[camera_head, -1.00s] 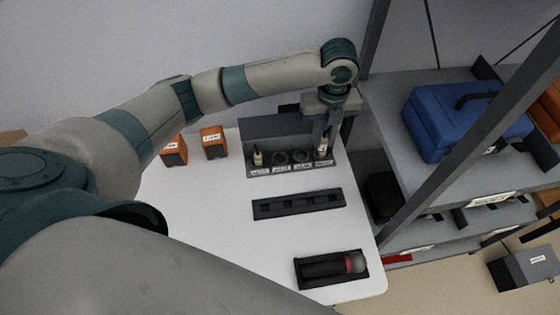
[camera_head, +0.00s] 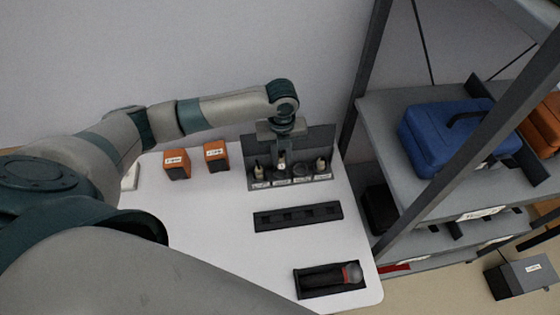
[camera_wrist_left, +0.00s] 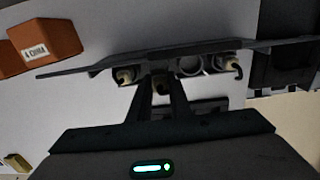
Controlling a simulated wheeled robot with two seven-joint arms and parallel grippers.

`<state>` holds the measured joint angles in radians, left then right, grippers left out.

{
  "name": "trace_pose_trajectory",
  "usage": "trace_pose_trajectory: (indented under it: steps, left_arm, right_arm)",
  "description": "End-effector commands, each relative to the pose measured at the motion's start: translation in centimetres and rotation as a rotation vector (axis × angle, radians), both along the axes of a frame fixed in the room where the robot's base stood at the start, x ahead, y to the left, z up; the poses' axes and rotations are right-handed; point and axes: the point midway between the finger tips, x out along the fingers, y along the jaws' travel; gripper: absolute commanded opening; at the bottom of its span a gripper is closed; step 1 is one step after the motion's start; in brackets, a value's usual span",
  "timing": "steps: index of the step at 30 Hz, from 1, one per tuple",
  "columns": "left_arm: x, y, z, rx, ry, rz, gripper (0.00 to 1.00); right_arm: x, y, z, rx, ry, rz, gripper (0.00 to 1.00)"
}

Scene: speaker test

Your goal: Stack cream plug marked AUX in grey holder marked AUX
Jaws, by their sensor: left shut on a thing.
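A grey rack (camera_head: 318,140) on the white table carries a row of round holders with small white labels too small to read. Cream plugs stand in its left holder (camera_head: 259,172) and right holder (camera_head: 320,166). The third holder (camera_head: 301,170) shows as an open ring. My left gripper (camera_head: 281,156) points down at the second position, shut on a cream plug (camera_head: 282,163). The holder under it is mostly hidden, so I cannot tell whether the plug is seated. In the left wrist view the fingers (camera_wrist_left: 160,88) are close together, between a plug (camera_wrist_left: 126,77) and an open ring (camera_wrist_left: 189,66). My right gripper is not in view.
Two orange boxes (camera_head: 177,163) (camera_head: 216,156) stand left of the rack. A dark slotted tray (camera_head: 298,216) and a black tray (camera_head: 301,290) with a microphone (camera_head: 325,278) lie in front. A shelf with a blue case (camera_head: 455,130) stands right.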

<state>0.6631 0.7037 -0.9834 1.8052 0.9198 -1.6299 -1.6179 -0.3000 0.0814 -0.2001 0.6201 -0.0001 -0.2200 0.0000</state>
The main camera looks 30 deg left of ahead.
Motion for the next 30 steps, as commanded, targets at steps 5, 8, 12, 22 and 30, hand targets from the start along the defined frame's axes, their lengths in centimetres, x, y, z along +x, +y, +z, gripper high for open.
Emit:
trace_pose_trajectory:
  steps: [5, 8, 12, 22, 30]
  left_arm:
    - [-0.1, 0.3, -0.3, -0.001, -0.001, 0.0, 0.0]
    - [-0.1, 0.3, -0.3, -0.001, -0.001, 0.0, 0.0]
    - [-0.1, 0.3, -0.3, -0.001, 0.0, 0.0, 0.0]
    - [-0.2, 0.3, -3.5, -0.001, 0.003, 0.0, 0.0]
    - [-0.1, 0.3, -4.3, -0.001, -0.001, -0.001, 0.0]
  right_arm:
    - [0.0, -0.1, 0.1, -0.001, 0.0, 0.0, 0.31]
    - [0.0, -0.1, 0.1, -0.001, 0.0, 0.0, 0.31]
    - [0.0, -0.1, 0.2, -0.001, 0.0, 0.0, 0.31]
    - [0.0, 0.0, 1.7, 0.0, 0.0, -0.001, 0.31]
    - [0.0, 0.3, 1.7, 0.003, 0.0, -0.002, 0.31]
